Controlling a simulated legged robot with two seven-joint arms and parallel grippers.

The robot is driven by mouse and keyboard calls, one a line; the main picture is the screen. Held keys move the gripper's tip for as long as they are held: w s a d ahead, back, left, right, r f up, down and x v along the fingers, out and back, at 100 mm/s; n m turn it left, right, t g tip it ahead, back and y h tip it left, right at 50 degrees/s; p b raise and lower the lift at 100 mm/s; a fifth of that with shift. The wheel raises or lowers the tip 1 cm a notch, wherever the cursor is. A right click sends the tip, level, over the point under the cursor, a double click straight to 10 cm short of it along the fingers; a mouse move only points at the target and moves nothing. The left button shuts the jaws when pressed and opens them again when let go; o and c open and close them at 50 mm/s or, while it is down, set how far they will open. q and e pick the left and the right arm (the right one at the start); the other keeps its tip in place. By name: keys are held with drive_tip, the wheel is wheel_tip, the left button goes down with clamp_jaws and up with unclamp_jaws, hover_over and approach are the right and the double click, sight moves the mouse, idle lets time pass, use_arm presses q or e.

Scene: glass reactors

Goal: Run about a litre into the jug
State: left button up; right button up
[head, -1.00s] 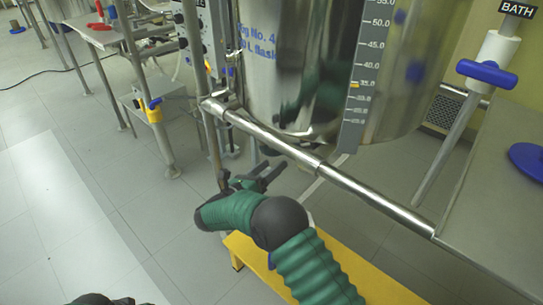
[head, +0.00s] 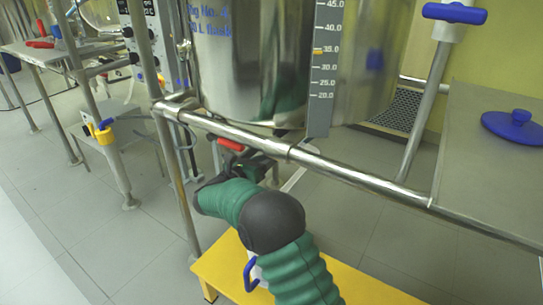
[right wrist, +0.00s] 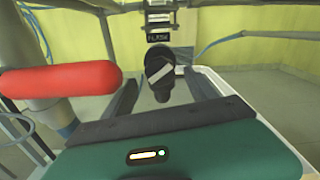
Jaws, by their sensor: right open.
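A red handle (head: 231,144) shows below the steel vessel (head: 255,95). In the right wrist view the red handle (right wrist: 60,82) lies left of my fingers, outside the jaws. My right gripper (head: 256,164) is open under the vessel, behind the rail; its fingers also show in the right wrist view (right wrist: 163,98). A dark rounded fitting (right wrist: 168,74) with a pale stripe appears between the fingers, apparently not gripped. The jug (head: 254,272), white with a blue handle, is on the yellow stool (head: 345,282), mostly hidden by my right arm. My left gripper is out of view.
A steel rail (head: 260,147) crosses in front of the vessel. A graduated scale (head: 324,75) hangs on the vessel front. A grey table (head: 490,170) with a blue lid (head: 515,127) stands right.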

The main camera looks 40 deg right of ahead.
drive_tip(key=b+x, duration=0.1)
drive_tip(key=x, duration=0.3)
drive_tip(key=shift+d+f, duration=0.1)
drive_tip(key=shift+d, duration=0.05)
drive_tip(key=shift+w+d, duration=0.1)
drive_tip(key=shift+d, duration=0.1)
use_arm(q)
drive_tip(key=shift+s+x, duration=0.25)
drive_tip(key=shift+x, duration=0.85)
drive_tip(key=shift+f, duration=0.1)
use_arm(e)
drive_tip(key=shift+c, duration=0.5)
drive_tip(key=c, duration=1.3)
